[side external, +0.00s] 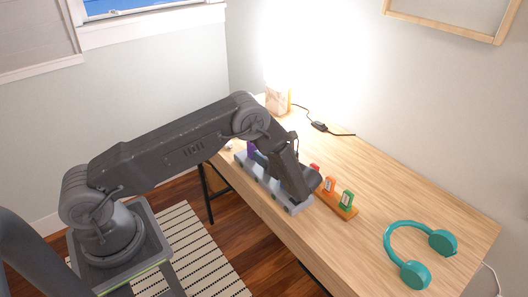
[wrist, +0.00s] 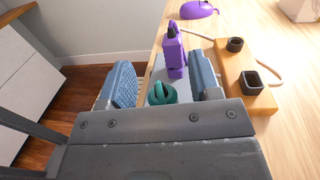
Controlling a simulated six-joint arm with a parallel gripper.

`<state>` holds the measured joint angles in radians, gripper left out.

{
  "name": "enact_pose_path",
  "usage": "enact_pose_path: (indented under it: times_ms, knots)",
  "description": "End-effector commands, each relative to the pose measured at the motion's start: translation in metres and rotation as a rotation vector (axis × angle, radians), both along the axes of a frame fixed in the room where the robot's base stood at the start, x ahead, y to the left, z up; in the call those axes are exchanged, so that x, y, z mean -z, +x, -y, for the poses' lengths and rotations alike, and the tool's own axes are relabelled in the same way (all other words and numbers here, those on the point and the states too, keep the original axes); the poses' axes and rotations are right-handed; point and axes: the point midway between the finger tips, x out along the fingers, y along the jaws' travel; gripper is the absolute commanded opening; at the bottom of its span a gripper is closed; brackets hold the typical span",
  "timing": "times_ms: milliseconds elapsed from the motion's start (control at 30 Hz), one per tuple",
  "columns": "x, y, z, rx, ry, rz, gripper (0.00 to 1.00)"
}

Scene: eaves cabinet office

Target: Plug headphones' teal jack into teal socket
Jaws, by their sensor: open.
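The teal headphones (side external: 392,243) lie on the right part of the desk in the side view. In the wrist view a teal plug-like piece (wrist: 160,93), which looks like the teal jack, stands low between the blue finger pads of my gripper (wrist: 163,76). My gripper is open, with a pad on each side of it; I cannot tell whether either touches. A wooden strip (side external: 338,207) carries red, orange and green blocks beside my gripper. In the wrist view, dark-rimmed sockets stand on a wooden strip (wrist: 232,65). I cannot tell which socket is teal.
A grey rack (side external: 262,179) lies along the desk's front edge, partly hidden by my arm. A purple jack (wrist: 174,55) stands just beyond the teal piece. A purple item (wrist: 199,10) lies farther off. A lamp (side external: 278,100) stands at the back. The desk's right side has free room.

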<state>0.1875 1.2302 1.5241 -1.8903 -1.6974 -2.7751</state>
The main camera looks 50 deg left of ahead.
Motion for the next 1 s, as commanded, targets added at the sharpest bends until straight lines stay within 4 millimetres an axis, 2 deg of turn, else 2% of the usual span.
enact_pose_path:
  times_ms: [500,700,1000]
  knots:
    - [0.001,0.016,0.105,0.004,-0.001,0.001,0.57]
    - [0.001,0.019,0.125,0.002,0.0,0.0,0.57]
    - [0.0,0.02,0.128,0.001,-0.001,-0.001,0.57]
